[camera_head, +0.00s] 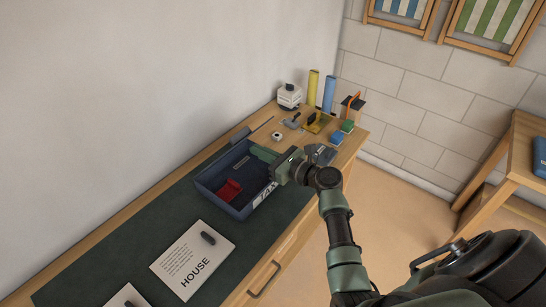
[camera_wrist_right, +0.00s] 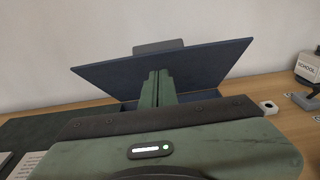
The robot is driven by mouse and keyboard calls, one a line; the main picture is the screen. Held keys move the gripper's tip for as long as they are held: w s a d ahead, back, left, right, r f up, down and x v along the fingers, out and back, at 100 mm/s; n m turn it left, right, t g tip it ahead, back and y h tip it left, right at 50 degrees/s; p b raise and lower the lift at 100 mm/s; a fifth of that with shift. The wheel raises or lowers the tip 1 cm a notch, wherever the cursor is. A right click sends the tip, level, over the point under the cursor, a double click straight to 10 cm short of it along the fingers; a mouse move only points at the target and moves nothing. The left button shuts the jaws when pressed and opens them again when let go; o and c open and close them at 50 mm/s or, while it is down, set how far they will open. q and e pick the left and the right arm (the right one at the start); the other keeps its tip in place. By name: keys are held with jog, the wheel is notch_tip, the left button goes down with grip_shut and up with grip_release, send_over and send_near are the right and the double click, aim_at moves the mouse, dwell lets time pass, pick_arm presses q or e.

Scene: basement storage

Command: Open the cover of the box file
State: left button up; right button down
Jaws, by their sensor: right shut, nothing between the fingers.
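The blue box file (camera_head: 243,216) lies on the dark desk mat with a white label reading "TAX" on its front. Its inside shows in the head view, with a red item (camera_head: 229,190) in it. In the right wrist view its cover (camera_wrist_right: 105,72) stands raised and tilted above the box. My right gripper (camera_head: 256,150) is shut and empty at the box's far right end. Its fingers (camera_wrist_right: 158,82) show upright in front of the cover; I cannot tell whether they touch it. My left gripper is not in view.
A paper headed "HOUSE" (camera_head: 187,262) with a dark object on it lies nearer on the mat. The wall runs close behind.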

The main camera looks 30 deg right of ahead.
aim_at(243, 138)
jog(key=shift+w+a+r, duration=0.35)
jog(key=shift+w+r, duration=0.4)
jog(key=shift+r+p, duration=0.1)
jog(key=shift+p, duration=0.2)
jog(key=w+r+p, duration=0.1)
jog(key=w+a+r+p, duration=0.1)
jog(key=r, duration=0.1)
jog(key=w+r+p, duration=0.1)
jog(key=w, duration=0.1)
jog(key=shift+w+a+r, duration=0.1)
jog(key=shift+a+r, duration=0.05)
jog(key=shift+a, duration=0.2)
jog(key=w+a+r+p, duration=0.1)
jog(key=w+a+r, duration=0.1)
jog(key=w, duration=0.5)
jog(key=shift+w+a+r, duration=0.15)
jog(key=shift+a+r, duration=0.2)
jog(key=shift+a, duration=0.2)
